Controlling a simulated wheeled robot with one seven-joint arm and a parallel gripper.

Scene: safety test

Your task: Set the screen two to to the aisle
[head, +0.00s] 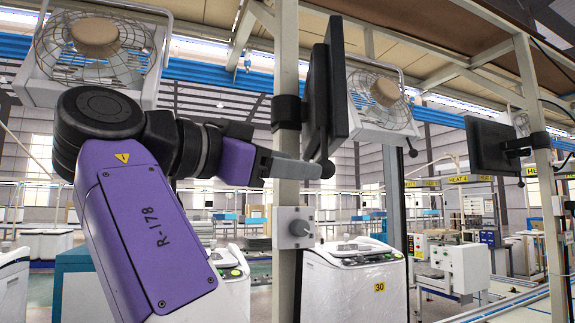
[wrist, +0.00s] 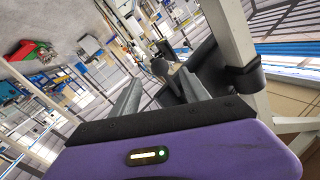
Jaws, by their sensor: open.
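A black flat screen (head: 338,85), seen nearly edge-on, is mounted by a dark clamp (head: 287,111) on the near grey post. A black ball knob (head: 328,170) hangs at its lower edge. My gripper (head: 318,168) reaches across the post to this knob. In the wrist view, my gripper (wrist: 160,76) is open, with the knob (wrist: 159,67) showing between or just beyond the fingertips; contact cannot be told. The dark screen (wrist: 208,72) is partly hidden behind the right finger. A second black screen (head: 490,146), with its own knob (head: 521,183), is on the right post. No screen number is readable.
The near post (head: 286,60) stands right beside my gripper and carries a grey box with a dial (head: 293,228). Caged fans (head: 97,45) hang above. A white machine marked 30 (head: 352,280) stands below. The aisle with yellow signs opens at right.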

